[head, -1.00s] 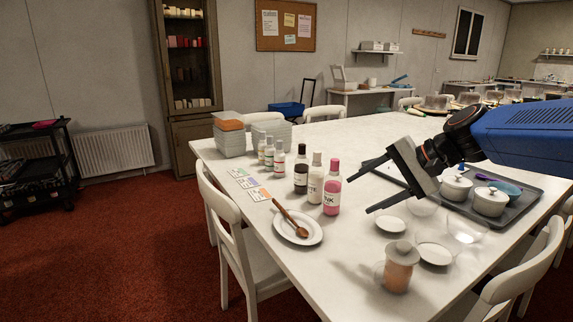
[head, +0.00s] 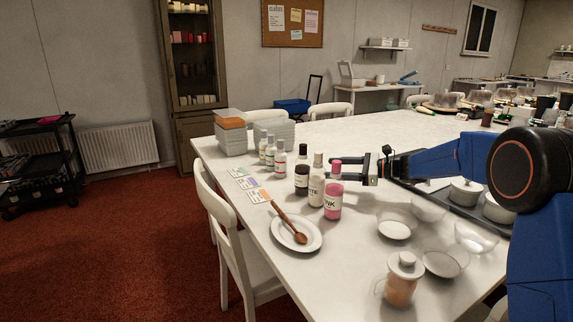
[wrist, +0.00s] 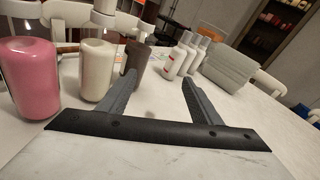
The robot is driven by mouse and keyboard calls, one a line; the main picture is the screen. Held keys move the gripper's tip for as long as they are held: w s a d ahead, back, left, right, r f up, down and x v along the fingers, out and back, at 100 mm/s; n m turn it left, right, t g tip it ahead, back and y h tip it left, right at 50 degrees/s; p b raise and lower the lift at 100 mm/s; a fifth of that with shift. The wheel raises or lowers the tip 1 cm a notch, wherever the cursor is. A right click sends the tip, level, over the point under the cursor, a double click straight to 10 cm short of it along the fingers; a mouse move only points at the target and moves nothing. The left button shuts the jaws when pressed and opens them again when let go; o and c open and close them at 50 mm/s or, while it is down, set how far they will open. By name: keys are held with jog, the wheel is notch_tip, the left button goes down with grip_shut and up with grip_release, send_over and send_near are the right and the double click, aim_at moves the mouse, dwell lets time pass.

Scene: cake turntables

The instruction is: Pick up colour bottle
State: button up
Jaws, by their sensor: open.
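Colour bottles stand upright in a row on the white table (head: 380,135). A pink bottle (head: 334,200) is nearest, with a white bottle (head: 316,190) and a dark bottle (head: 301,181) behind it. In the wrist view the pink bottle (wrist: 28,80) and white bottle (wrist: 97,70) are left of my fingers (wrist: 159,84). The dark bottle (wrist: 138,60) is partly hidden behind the left finger.
Small bowls (head: 395,229) and a lidded jar (head: 401,280) are at the front right.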

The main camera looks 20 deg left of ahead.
jog(key=w+a+f, duration=0.1)
jog(key=w+a+f+m+y, duration=0.1)
jog(key=w+a, duration=0.1)
jog(key=w+a+f+m, duration=0.1)
jog(key=shift+w+a+f, duration=0.15)
jog(key=shift+w+a, duration=0.1)
jog(key=shift+a, duration=0.05)
jog(key=shift+w+a+f+m+y, duration=0.2)
jog(key=shift+w+a+m+y, duration=0.1)
jog(key=shift+w+a+m, duration=0.15)
send_near(281, 164)
jog(key=w+a, duration=0.1)
jog(key=a, duration=0.3)
jog(key=w+a+f, duration=0.1)
jog(key=shift+w+a, duration=0.3)
jog(key=shift+a, duration=0.1)
jog(key=shift+s+a+f, duration=0.1)
jog(key=shift+a, duration=2.5)
jog(key=c, duration=1.2)
